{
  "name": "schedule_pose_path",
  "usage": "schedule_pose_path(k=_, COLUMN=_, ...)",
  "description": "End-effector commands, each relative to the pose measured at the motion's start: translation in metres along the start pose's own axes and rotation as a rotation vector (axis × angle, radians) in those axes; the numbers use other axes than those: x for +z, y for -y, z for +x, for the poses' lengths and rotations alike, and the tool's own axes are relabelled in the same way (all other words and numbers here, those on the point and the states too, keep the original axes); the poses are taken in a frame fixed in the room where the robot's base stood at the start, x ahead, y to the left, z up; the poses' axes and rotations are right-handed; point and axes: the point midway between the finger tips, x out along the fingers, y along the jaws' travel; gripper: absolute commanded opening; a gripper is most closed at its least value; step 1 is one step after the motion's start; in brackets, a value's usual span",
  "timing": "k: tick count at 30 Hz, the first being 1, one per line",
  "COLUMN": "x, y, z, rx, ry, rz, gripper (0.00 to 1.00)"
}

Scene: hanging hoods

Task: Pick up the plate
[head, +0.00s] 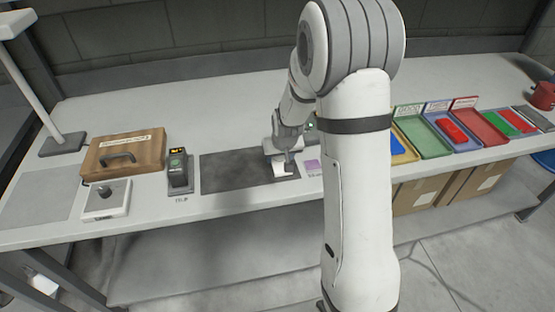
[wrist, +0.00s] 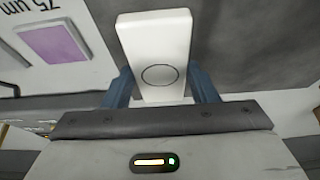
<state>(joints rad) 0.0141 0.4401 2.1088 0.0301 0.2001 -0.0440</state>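The plate is a small white rectangular piece with a thin circle marked on its face. In the wrist view the plate (wrist: 155,45) lies between the two blue fingers of my gripper (wrist: 161,84), which meet its left and right edges. Its near end is hidden by the gripper body. In the head view my gripper (head: 287,157) is low over the right end of the dark mat, and the plate (head: 283,169) shows white just below it. I cannot tell whether the plate touches the mat.
The dark mat (head: 225,175) lies on the long white table (head: 240,205). A purple square (head: 312,164) is right of my gripper. Left are a small device (head: 178,170), a wooden box (head: 125,152) and a white box with a knob (head: 106,203). Coloured trays (head: 425,137) stand at right.

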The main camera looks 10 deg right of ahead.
Motion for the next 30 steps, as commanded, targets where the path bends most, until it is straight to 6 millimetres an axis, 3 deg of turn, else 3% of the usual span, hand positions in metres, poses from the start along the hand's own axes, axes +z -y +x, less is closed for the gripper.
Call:
schedule_pose_path(k=9, x=0.0, y=0.0, z=0.0, rx=0.0, ry=0.0, rz=0.001, gripper=0.26)
schedule_pose_path(k=17, x=-0.002, y=-0.001, z=-0.003, rx=0.0, ry=-0.002, rz=0.001, gripper=0.25)
schedule_pose_path(k=20, x=-0.006, y=-0.001, z=-0.012, rx=0.0, ry=-0.005, rz=0.001, gripper=0.25)
schedule_pose_path(k=30, x=-0.031, y=-0.001, z=-0.073, rx=0.001, ry=-0.006, rz=0.002, gripper=0.25)
